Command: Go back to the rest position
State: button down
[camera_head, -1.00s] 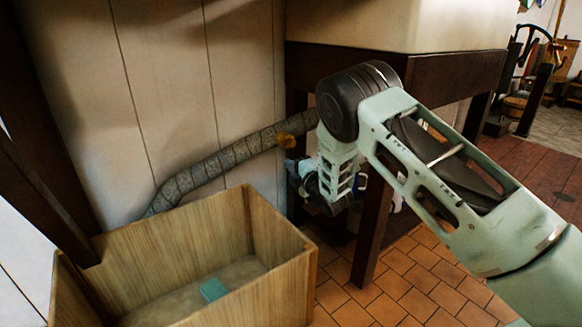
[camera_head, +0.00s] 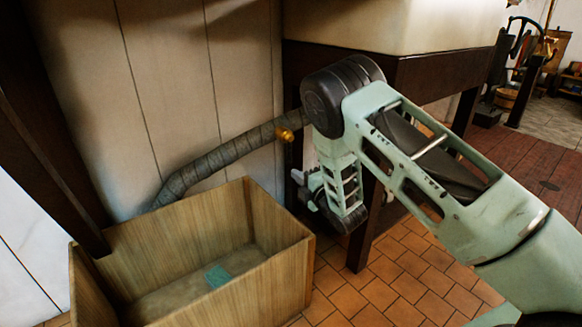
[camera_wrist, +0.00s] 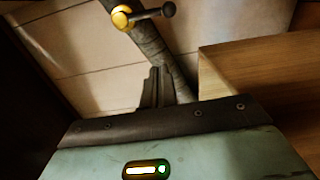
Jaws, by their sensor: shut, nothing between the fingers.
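My gripper (camera_wrist: 157,85) shows in the wrist view as two dark fingers close together, shut and empty, in front of a wrapped grey pipe. In the head view my pale green arm reaches in from the lower right and bends down at a black joint. The wrist hangs beside the dark table leg, right of and above the wooden box. The fingers are small and partly hidden by the wrist in that view.
An open wooden box (camera_head: 210,294) stands on the tiles with a small teal block (camera_head: 217,276) inside. A dark wooden table frame (camera_head: 440,72) stands behind my arm.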

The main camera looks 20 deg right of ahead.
jog(key=s+a+r+m+g+h+p, duration=0.1)
jog(key=s+a+r+m+g+p, duration=0.2)
jog(key=s+a+r+m+g, duration=0.95)
jog(key=s+r+m+g+h+p, duration=0.15)
jog(key=s+r, duration=0.25)
jog(key=s, duration=1.2)
jog(key=s+r+g+h+p, duration=0.2)
jog(key=s+r+g+p, duration=0.15)
jog(key=s, duration=1.35)
notch_tip(320, 180, up, 37)
jog(key=p, duration=3.5)
jog(key=shift+w+r+p, duration=0.15)
jog(key=shift+w+p, duration=0.1)
jog(key=shift+p, duration=0.05)
jog(key=shift+y, duration=0.25)
